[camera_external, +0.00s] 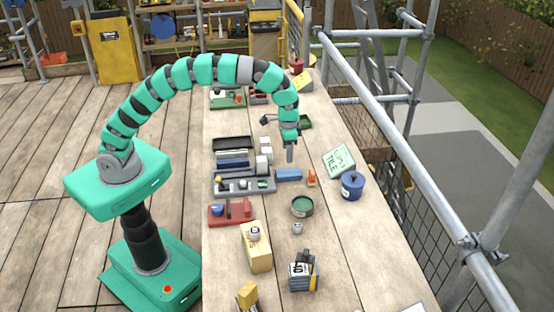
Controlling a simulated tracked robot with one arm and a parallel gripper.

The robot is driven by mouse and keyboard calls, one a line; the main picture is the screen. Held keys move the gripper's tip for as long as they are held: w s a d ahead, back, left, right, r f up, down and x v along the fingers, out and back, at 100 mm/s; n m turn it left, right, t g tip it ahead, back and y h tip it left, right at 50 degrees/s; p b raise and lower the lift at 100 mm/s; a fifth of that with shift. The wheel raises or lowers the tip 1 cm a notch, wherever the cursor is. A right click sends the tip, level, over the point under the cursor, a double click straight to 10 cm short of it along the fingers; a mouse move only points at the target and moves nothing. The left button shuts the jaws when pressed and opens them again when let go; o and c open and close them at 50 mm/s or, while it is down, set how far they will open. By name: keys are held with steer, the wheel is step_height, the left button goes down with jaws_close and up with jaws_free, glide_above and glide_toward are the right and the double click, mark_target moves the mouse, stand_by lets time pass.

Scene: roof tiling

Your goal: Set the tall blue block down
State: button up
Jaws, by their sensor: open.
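A blue block (288,175) is on the wooden table, right of the grey tray. It looks longer sideways than it is high, and I cannot tell whether this is the tall one. My gripper (290,158) points down just above and behind it. The gripper is open, and the block appears to be apart from its fingertips. The fingers are small and partly merged in this view, so the exact gap to the block is hard to judge.
A grey tray (230,187) with small parts lies to the left, beside dark and blue bars (232,156). A small orange item (311,178), a blue pot (352,186) and a green sign (339,161) stand right. A green tin (302,207) is in front.

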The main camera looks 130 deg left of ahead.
steer(key=shift+r, duration=0.9)
steer(key=w+d+r+m+t+y, duration=0.1)
steer(key=w+d+r+m+t, duration=0.2)
steer(key=d+r, duration=0.85)
steer(key=w+d+r+m+t+y, duration=0.1)
steer(key=w+d+r+m+t, duration=0.2)
steer(key=d+r, duration=0.85)
steer(key=s+d+r+t, duration=0.2)
steer(key=d+r, duration=0.1)
steer(key=r, duration=0.5)
steer(key=s+d+r+t, duration=0.2)
steer(key=d+r+t, duration=0.1)
steer(key=r, duration=0.5)
steer(key=shift+s+d+m, duration=0.25)
steer(key=shift+d+m, duration=0.1)
steer(key=shift+m, duration=0.05)
steer(key=shift+o, duration=0.5)
steer(key=s+d+r+m+t+h, duration=0.2)
steer(key=s+d+r+t, duration=0.2)
steer(key=s+d+r, duration=0.4)
step_height(320, 180, up, 4)
steer(key=shift+s+d+f, duration=0.2)
steer(key=shift+s+d, duration=0.2)
steer(key=shift+s, duration=0.45)
steer(key=shift+w+f, duration=0.1)
